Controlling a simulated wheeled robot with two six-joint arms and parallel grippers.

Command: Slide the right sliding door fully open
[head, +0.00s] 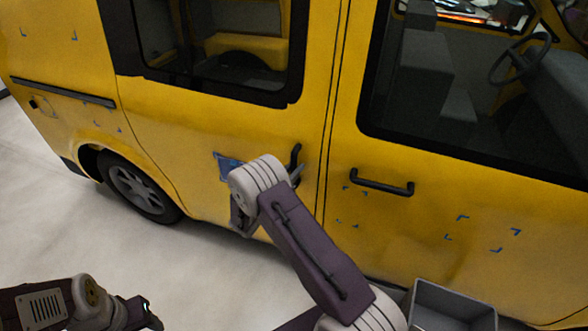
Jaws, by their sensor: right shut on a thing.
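The sliding door (190,125) is the yellow van panel with a dark window, left of the front door. It looks closed, with a narrow dark seam along its right edge. Its black upright handle (296,154) is near that edge. My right gripper (297,175) is at the handle and shut on it; my wrist hides part of the grip and the lower handle. My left gripper (148,310) is low at the bottom left, away from the van; its jaw opening is unclear.
The front door (450,215) has its own black horizontal handle (382,187). A black rail (62,92) runs along the van's rear side. A grey open bin (452,306) stands at the bottom right. Pale floor is clear left of the rear wheel (140,190).

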